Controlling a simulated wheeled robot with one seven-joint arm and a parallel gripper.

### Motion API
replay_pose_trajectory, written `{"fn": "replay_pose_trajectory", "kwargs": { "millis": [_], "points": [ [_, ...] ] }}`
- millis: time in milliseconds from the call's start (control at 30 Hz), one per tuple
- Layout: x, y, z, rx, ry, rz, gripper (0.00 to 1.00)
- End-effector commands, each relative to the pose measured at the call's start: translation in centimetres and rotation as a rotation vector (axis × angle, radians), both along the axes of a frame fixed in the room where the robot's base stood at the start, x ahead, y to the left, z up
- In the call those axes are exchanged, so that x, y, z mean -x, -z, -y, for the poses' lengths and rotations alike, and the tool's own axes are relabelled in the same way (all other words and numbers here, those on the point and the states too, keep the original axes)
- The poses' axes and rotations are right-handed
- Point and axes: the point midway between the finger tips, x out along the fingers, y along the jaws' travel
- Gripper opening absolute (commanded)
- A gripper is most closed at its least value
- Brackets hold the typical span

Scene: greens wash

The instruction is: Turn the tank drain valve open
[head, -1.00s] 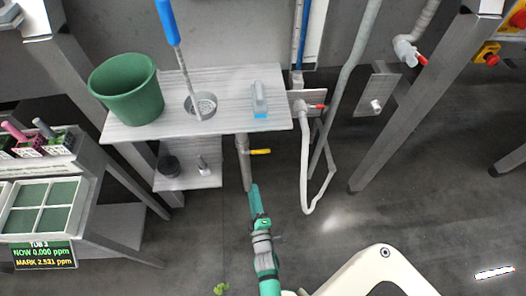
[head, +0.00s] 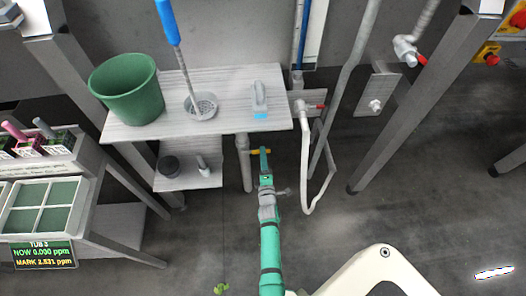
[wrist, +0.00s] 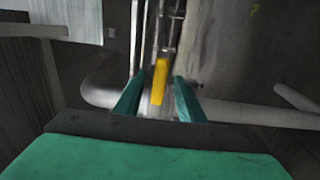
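The drain valve's yellow handle (head: 254,152) is on the grey vertical drain pipe (head: 244,170) below the shelf's front edge. In the head view my gripper (head: 264,152) overlaps the handle and hides part of it. In the wrist view the yellow handle (wrist: 159,82) lies between my two teal fingers (wrist: 159,78), pointing roughly lengthwise. Dark gaps show on both sides of the handle, so the fingers are open around it and not pressed on it. The valve body behind the handle is partly hidden.
A grey shelf (head: 225,125) holds a green bucket (head: 127,92), a blue-handled brush (head: 168,22) and a grey scrubber (head: 259,97). A white hose (head: 305,160) and a red-handled tap (head: 320,106) are right of the pipe. Open floor lies below.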

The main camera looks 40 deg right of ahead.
Motion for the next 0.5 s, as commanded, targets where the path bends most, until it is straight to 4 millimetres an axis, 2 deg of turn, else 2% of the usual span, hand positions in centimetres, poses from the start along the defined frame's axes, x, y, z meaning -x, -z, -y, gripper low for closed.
{"fn": "replay_pose_trajectory", "kwargs": {
  "millis": [200,500],
  "points": [
    [-1.9,0.0,1.1,0.0,0.0,0.0,0.36],
    [-2.3,0.0,1.4,0.0,0.0,0.0,0.36]
  ]
}}
